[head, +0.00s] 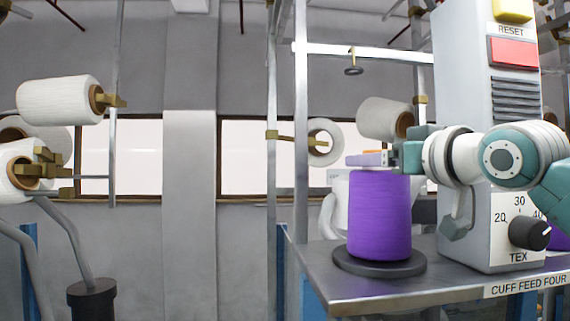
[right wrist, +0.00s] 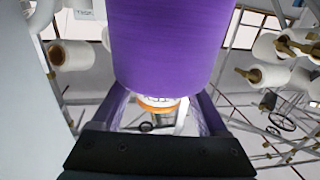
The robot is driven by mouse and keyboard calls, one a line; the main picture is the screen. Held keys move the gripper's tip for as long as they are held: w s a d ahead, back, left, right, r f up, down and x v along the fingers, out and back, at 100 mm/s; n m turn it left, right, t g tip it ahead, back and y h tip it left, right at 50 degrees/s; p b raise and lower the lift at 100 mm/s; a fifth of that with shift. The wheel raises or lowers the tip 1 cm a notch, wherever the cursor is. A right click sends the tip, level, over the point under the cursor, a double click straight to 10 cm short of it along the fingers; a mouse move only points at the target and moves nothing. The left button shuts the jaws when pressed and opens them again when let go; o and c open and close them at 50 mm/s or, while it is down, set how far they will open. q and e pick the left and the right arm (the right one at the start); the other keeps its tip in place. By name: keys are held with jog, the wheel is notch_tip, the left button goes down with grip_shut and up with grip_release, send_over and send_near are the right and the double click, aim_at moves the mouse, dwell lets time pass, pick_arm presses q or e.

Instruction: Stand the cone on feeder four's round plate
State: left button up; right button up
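A purple yarn cone (head: 380,218) stands upright on the dark round plate (head: 415,265) of the shelf labelled CUFF FEED FOUR. My right gripper (head: 375,160) is level with the cone's top, reaching in from the right. In the right wrist view the cone (right wrist: 170,40) fills the upper middle. Its white and orange tube end (right wrist: 158,103) shows between the two fingers of the right gripper (right wrist: 160,98), with gaps beside it. The fingers look open; their tips are partly hidden by the cone. My left gripper is not in view.
The feeder's metal shelf (head: 450,285) carries a grey control box (head: 485,120) with a dial (head: 530,233) just right of the cone. Upright posts stand close behind. White cones (head: 60,100) hang on pegs at the left.

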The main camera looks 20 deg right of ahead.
jog(key=shift+o, duration=0.9)
jog(key=shift+s, duration=0.15)
jog(key=shift+s+f+b, duration=0.1)
jog(key=shift+s+b, duration=0.25)
jog(key=shift+b, duration=0.05)
jog(key=s+b, duration=0.5)
jog(key=s, duration=0.6)
jog(key=shift+a, duration=0.25)
